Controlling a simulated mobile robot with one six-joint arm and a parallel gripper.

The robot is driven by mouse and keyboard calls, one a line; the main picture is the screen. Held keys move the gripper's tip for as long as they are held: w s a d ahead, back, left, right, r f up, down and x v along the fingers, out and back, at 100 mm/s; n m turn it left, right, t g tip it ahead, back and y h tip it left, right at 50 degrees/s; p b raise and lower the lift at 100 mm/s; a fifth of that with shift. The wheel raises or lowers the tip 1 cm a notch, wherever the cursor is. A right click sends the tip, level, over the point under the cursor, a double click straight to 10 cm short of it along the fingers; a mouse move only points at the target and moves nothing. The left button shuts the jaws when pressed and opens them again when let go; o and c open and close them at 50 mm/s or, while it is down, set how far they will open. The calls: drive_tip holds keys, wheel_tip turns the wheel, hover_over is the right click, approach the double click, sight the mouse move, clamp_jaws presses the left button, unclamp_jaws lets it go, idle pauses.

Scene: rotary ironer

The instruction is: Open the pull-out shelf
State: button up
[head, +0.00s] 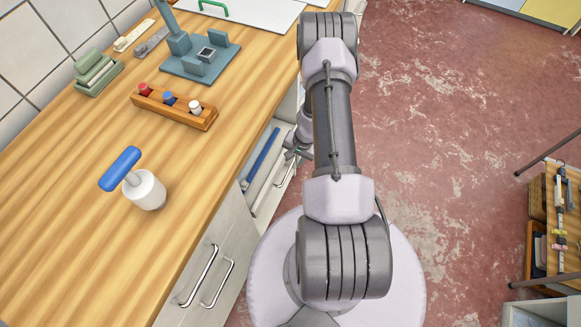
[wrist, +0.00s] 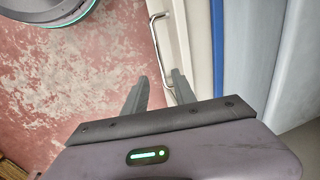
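The pull-out shelf has a pale front panel (head: 267,192) and sits under the wooden counter, left of my arm. Its metal bar handle (head: 286,174) runs along the front. In the wrist view the handle (wrist: 158,42) stands out from the pale front (wrist: 180,35), ahead of my gripper. My gripper (wrist: 159,76) is open, with its two dark fingers apart and the lower end of the handle showing near the gap between them. I cannot tell whether they touch it. In the head view my gripper (head: 300,154) is small and partly hidden by my arm.
Blue and grey lengths (wrist: 250,45) lie behind the shelf front. A cabinet with two bar handles (head: 208,280) stands nearer.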

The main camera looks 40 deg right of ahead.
sight(290, 168)
drive_tip(key=f+b, duration=0.1)
drive_tip(key=f, duration=0.2)
drive_tip(key=w+f, duration=0.1)
drive_tip(key=f, duration=0.2)
drive_tip(key=shift+w+a+f+b, duration=0.2)
drive_tip(key=shift+f+b, duration=0.05)
drive_tip(key=shift+b, duration=0.1)
clamp_jaws()
idle(1.0)
